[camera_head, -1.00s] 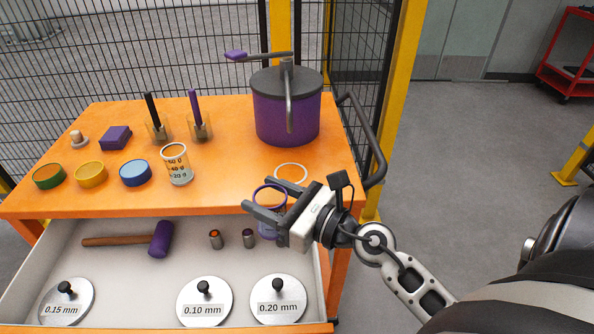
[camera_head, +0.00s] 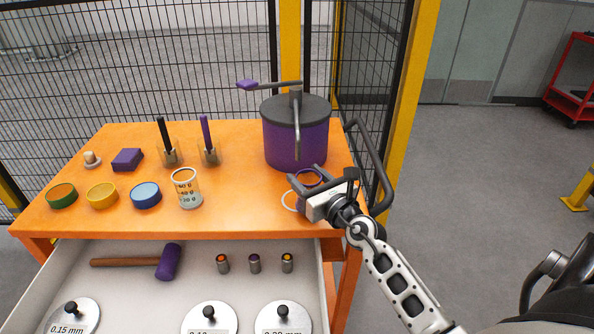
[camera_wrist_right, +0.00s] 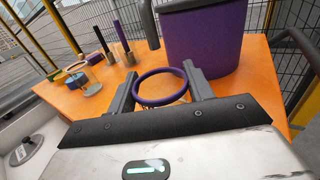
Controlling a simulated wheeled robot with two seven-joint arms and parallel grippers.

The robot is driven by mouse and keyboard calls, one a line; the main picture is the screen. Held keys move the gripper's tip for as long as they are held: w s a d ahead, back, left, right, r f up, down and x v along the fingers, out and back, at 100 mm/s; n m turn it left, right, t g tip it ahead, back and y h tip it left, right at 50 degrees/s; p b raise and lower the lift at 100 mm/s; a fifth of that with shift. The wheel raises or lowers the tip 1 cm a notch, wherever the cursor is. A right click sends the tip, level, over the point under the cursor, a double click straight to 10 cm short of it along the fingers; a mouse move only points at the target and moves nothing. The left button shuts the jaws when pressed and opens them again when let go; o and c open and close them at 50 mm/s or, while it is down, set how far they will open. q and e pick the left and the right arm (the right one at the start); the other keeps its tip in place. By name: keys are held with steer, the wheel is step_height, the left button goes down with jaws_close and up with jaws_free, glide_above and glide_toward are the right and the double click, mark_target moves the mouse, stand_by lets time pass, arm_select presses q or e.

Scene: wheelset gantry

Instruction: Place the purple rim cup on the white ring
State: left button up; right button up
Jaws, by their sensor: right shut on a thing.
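The purple rim cup (camera_head: 307,179) is clear with a purple rim. My right gripper (camera_head: 303,184) is shut on it above the right front part of the orange table. In the right wrist view the cup's purple rim (camera_wrist_right: 160,87) sits between the two fingers (camera_wrist_right: 158,88). The white ring (camera_head: 288,203) lies on the table; only its left part shows, beside and below the cup, and the gripper hides the rest. I cannot tell whether the cup touches the table. My left gripper is not in view.
A purple pot (camera_head: 294,143) with a grey lid stands just behind the cup.

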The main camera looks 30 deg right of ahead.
mark_target(301, 178)
steer(key=shift+w, duration=0.75)
steer(key=w, duration=0.1)
steer(key=w+f+b, duration=0.1)
steer(key=w, duration=0.1)
steer(key=shift+w, duration=0.1)
steer(key=shift+f, duration=0.35)
steer(key=shift+d, duration=0.1)
steer(key=shift+r, duration=0.1)
steer(key=shift+f+b, duration=0.25)
steer(key=shift+b, duration=0.1)
steer(key=o, duration=1)
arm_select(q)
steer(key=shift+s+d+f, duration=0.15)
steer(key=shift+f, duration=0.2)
arm_select(e)
steer(key=shift+o, duration=0.2)
